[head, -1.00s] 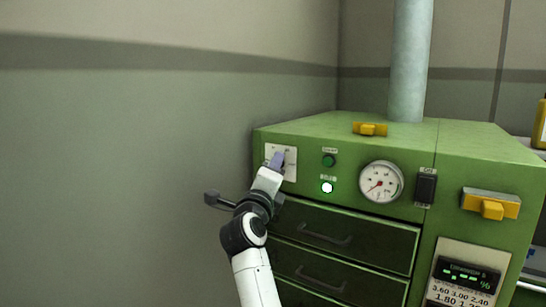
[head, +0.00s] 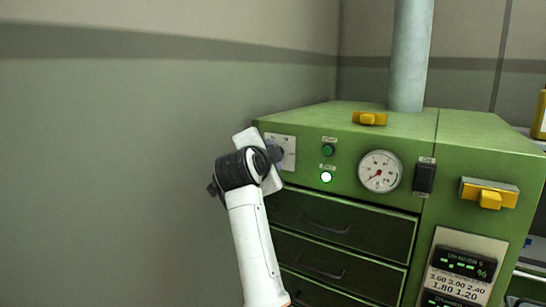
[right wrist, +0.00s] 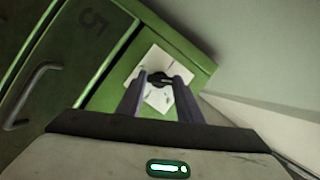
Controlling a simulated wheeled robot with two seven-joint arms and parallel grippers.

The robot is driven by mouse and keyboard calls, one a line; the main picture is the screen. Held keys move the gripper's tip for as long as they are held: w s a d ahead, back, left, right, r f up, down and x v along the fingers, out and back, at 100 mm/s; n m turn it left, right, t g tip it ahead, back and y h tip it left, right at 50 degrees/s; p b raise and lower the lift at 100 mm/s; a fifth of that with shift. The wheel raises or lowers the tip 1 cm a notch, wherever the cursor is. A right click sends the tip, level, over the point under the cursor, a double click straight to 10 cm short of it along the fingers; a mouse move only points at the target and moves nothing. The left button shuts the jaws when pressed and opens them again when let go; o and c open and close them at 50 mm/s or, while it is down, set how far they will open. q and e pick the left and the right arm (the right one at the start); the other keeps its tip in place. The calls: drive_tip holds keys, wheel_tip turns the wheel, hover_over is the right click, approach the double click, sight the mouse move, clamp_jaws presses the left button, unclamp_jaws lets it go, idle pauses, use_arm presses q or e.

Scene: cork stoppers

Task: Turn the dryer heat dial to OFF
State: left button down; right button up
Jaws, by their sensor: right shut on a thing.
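The green dryer (head: 468,152) stands at the right in the head view. A white plate with tick marks (head: 290,147) is at the upper left of its front. The black heat dial (right wrist: 160,78) sits on this plate, and in the right wrist view the plate (right wrist: 152,62) appears tilted. My right gripper (right wrist: 159,84) is shut on the dial, one finger on each side. In the head view my right wrist partly hides the plate and the dial. The dial's setting is not readable. My left gripper is not in view.
Right of the plate are a green button (head: 328,150), a lit white lamp (head: 326,177), a round gauge (head: 380,171) and a black switch (head: 424,178). Dark drawers (head: 340,222) lie below. A yellow latch (head: 489,196) is farther right. The wall is close at left.

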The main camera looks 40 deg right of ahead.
drive_tip(key=n+g, duration=0.1)
drive_tip(key=n, duration=0.1)
drive_tip(key=n+g, duration=0.2)
drive_tip(key=n, duration=0.1)
drive_tip(key=n+g, duration=0.2)
drive_tip(key=n, duration=0.1)
drive_tip(key=shift+w+a+r+h, duration=0.2)
drive_tip(key=shift+w+h, duration=0.1)
drive_tip(key=shift+w, duration=0.1)
drive_tip(key=shift+n+g, duration=0.3)
idle(0.3)
drive_tip(key=o, duration=1)
drive_tip(key=shift+o, duration=0.4)
drive_tip(key=shift+r, duration=0.1)
wheel_tip(320, 180, up, 10)
drive_tip(key=shift+f, duration=0.2)
